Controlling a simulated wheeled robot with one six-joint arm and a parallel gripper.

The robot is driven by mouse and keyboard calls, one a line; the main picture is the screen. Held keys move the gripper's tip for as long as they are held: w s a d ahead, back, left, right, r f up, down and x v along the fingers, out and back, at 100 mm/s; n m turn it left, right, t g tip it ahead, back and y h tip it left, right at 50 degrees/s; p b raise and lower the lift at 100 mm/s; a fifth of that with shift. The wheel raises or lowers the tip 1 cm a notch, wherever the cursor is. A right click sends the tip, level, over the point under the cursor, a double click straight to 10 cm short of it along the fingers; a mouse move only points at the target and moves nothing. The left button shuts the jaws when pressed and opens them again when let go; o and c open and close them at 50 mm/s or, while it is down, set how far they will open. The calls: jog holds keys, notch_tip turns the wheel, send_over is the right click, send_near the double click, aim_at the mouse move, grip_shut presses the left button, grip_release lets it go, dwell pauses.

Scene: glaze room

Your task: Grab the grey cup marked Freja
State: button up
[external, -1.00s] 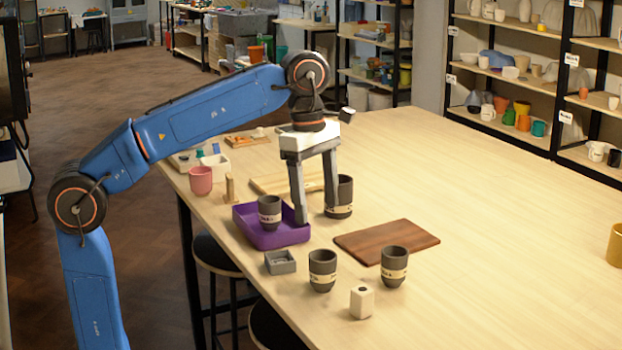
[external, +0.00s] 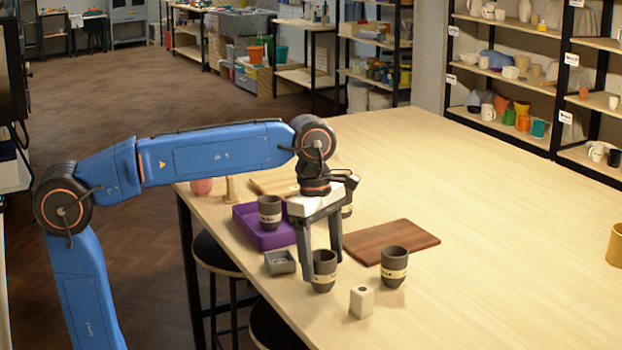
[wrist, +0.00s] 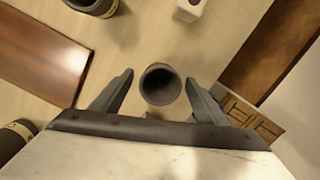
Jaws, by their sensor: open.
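Several dark grey cups with pale name bands stand here; I cannot read which band says Freja. One grey cup (external: 324,271) stands upright on the table between the fingers of my gripper (external: 322,268). In the wrist view this cup (wrist: 160,86) shows its open mouth between the spread fingers of my gripper (wrist: 159,78), with gaps on both sides. Another grey cup (external: 394,268) stands to the right. A third (external: 269,212) stands in the purple tray (external: 258,238). One more (external: 347,210) is partly hidden behind my gripper.
A white block (external: 361,302) stands at the front, close to the cup between my fingers. A dark wooden board (external: 391,242) lies behind. The right of the table is mostly clear.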

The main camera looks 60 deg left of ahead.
jog(key=shift+d+f, duration=0.1)
jog(key=shift+f, duration=0.7)
jog(key=c, duration=1.2)
jog(key=shift+r, duration=0.15)
